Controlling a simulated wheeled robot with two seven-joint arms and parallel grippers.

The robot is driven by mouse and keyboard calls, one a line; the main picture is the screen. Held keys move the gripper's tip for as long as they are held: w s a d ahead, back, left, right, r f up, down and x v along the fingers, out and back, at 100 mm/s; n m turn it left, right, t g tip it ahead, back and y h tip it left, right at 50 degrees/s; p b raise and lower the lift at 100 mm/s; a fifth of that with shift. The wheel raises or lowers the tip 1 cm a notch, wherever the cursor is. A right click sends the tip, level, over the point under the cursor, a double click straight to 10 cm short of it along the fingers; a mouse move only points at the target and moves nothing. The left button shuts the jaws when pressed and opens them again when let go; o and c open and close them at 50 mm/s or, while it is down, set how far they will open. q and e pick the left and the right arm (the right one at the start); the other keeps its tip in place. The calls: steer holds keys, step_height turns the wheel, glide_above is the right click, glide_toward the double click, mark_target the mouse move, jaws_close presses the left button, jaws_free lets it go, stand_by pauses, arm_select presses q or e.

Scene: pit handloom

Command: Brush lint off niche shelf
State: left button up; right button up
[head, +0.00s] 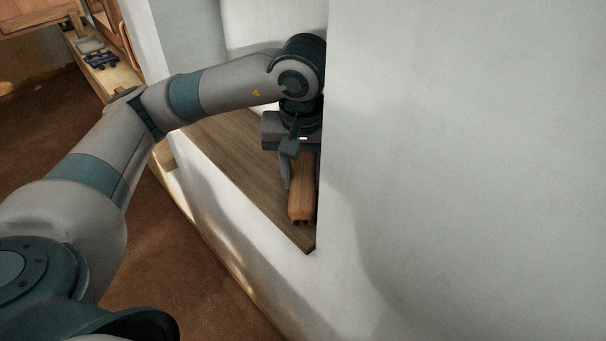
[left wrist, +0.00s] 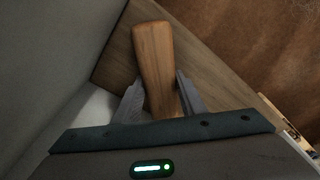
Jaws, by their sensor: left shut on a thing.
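The niche shelf (head: 228,160) is a wooden board set in a white wall, and it also shows in the left wrist view (left wrist: 205,70). My left gripper (head: 294,180) is over the shelf's near right end, close to the wall edge. It is shut on the wooden handle of a brush (head: 302,188), which also shows between the fingers in the left wrist view (left wrist: 155,60). The brush's dark lower end is close to the shelf; I cannot tell whether it touches. I see no lint that I can make out. My right gripper is not in view.
A white wall (head: 460,150) fills the right side and hides part of the niche. The brown floor (head: 170,260) lies below the shelf. A wooden bench with small dark items (head: 100,60) stands at the far upper left. The shelf's left part looks clear.

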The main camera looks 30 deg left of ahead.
mark_target(314, 186)
arm_select(q)
steer(key=shift+s+d, duration=0.25)
steer(key=shift+d, duration=0.4)
steer(key=shift+s+d, duration=0.2)
steer(key=shift+d, duration=0.45)
steer(key=shift+o, duration=0.2)
steer(key=shift+s+d, duration=0.15)
steer(key=shift+f, duration=0.15)
steer(key=shift+b, duration=0.75)
steer(key=shift+c, duration=0.2)
